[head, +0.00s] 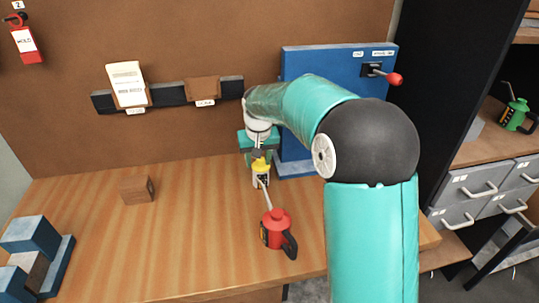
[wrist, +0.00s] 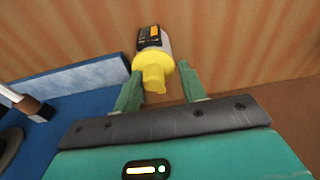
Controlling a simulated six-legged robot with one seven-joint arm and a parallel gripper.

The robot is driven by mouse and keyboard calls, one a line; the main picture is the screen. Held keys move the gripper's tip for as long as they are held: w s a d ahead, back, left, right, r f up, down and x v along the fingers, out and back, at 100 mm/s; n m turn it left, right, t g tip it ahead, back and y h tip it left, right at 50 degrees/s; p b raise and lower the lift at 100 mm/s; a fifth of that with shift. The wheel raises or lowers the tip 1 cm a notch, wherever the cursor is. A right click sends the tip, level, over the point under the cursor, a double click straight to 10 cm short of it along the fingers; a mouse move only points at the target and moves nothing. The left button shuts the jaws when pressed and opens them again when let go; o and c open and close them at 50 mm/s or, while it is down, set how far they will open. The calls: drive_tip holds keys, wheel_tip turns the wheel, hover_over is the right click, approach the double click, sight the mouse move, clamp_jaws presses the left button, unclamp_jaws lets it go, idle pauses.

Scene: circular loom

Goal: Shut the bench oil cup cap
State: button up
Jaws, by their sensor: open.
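A small white bottle-like container with a dark and orange label and a yellow top (head: 261,166) stands on the bench, below my gripper (head: 258,154) in the head view. In the wrist view the yellow top (wrist: 153,72), with a tab on its near side, lies between the fingers of my gripper (wrist: 160,78). The jaws are open around it; the left finger is close beside it and the right finger stands a little apart. Contact cannot be told. Which part is the oil cup cap, and how far it stands open, is unclear.
A red oil can (head: 275,229) with a long spout stands just in front. A blue panel (head: 305,60) with a red-knobbed lever (head: 393,79) rises behind. A wooden block (head: 137,190) and blue blocks (head: 30,235) are to the left. The bench (head: 190,230) is clear between.

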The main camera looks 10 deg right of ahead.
drive_tip(key=shift+s+d+f, duration=0.2)
drive_tip(key=shift+d+f, duration=0.15)
wheel_tip(320, 180, up, 7)
drive_tip(key=shift+w+r, duration=0.15)
